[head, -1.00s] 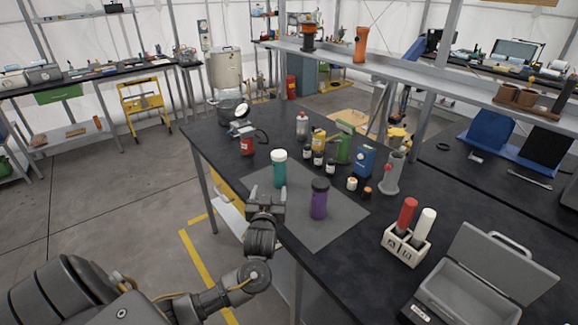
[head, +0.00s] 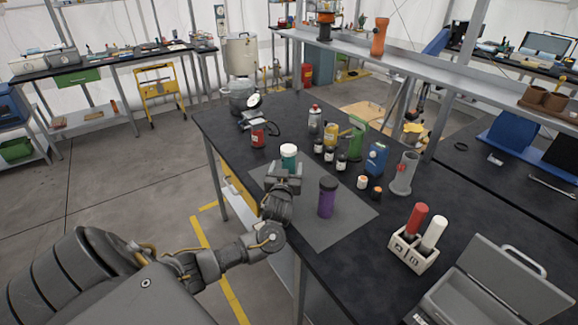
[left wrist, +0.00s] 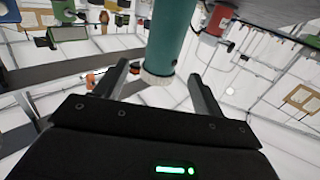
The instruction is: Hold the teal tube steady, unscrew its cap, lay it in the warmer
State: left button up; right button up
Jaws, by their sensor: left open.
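The teal tube (head: 287,161) stands upright on the grey mat (head: 340,232), its pale cap (head: 289,149) on top. Next to it stands a purple tube (head: 326,200) with a dark lid. My left gripper (head: 287,172) is open at the near side of the teal tube and hides its lower part. In the left wrist view, the teal tube (left wrist: 173,35) and its cap (left wrist: 158,72) show between the spread fingers of my left gripper (left wrist: 158,69); I see no finger pressed on it. An open grey box with a raised lid (head: 512,275), perhaps the warmer, is at the lower right. My right gripper is out of view.
A white rack (head: 411,250) with a red and a white tube stands right of the mat. Behind the mat are several small bottles, a red jar (head: 258,134), a blue box (head: 376,158) and a grey holder (head: 402,174). The mat's front area is clear.

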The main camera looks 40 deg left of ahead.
aim_at(288, 161)
pick_arm(q)
jog(key=shift+w+a+r, duration=0.15)
jog(key=shift+w+a, duration=0.1)
jog(key=shift+w, duration=0.05)
jog(key=x, duration=0.1)
jog(key=p+x, duration=0.1)
jog(key=x, duration=0.1)
jog(key=shift+w+a+f+p, duration=0.15)
jog(key=shift+f+p, duration=0.1)
jog(key=shift+p, duration=0.05)
jog(key=shift+w+a+f, duration=0.1)
jog(key=shift+w+a, duration=0.2)
jog(key=shift+w, duration=0.15)
jog(key=shift+c, duration=0.2)
jog(key=c, duration=1.1)
